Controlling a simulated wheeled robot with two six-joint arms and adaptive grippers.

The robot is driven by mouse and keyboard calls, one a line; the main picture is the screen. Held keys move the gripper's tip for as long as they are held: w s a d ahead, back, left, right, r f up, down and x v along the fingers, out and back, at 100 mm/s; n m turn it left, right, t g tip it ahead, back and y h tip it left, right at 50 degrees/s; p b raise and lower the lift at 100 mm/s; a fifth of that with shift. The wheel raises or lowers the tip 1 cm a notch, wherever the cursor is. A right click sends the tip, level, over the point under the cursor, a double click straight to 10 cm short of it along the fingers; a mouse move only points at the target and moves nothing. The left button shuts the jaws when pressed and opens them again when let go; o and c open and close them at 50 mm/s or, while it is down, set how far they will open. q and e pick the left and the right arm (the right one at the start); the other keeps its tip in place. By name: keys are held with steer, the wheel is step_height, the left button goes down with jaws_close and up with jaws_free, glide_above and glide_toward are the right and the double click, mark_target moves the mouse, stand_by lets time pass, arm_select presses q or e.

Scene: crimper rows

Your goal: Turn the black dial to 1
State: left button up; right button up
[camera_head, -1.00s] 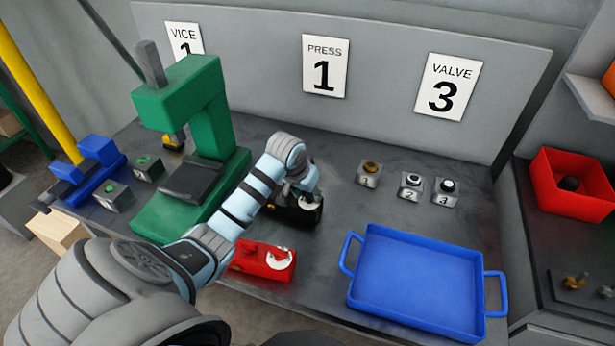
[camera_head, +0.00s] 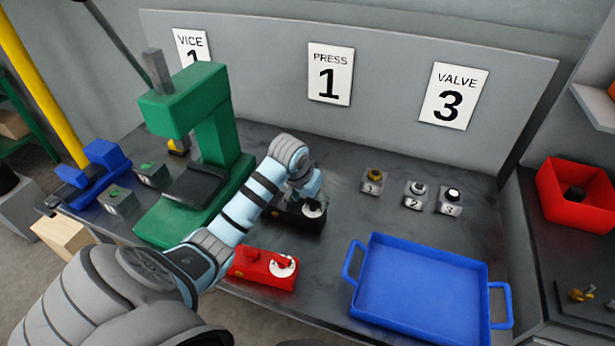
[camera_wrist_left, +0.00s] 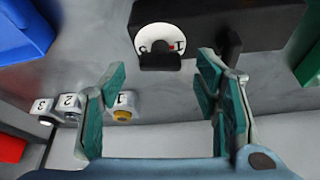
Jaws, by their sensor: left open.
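The black dial unit (camera_head: 288,218) lies on the grey bench, with a white numbered disc (camera_head: 314,210) at its right end. In the left wrist view the black unit (camera_wrist_left: 235,22) is at the top. Its white disc (camera_wrist_left: 150,35) shows a 1 beside a red mark, and a black knob (camera_wrist_left: 160,62) sticks out over the disc's lower edge. My left gripper (camera_head: 308,190) is just above the disc end. In the wrist view my left gripper (camera_wrist_left: 160,92) is open, its green-padded fingers apart with nothing between them. My right gripper is not in view.
A red dial unit (camera_head: 258,268) lies in front of the black one. A green press (camera_head: 215,130) stands left. A blue tray (camera_head: 420,285) is at right front. Buttons 1 (camera_head: 373,181), 2 (camera_head: 415,195) and 3 (camera_head: 451,201) stand behind it. The press sign (camera_head: 331,74) reads 1.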

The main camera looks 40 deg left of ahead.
arm_select(q)
steer(key=v, duration=1)
steer(key=shift+d, duration=0.15)
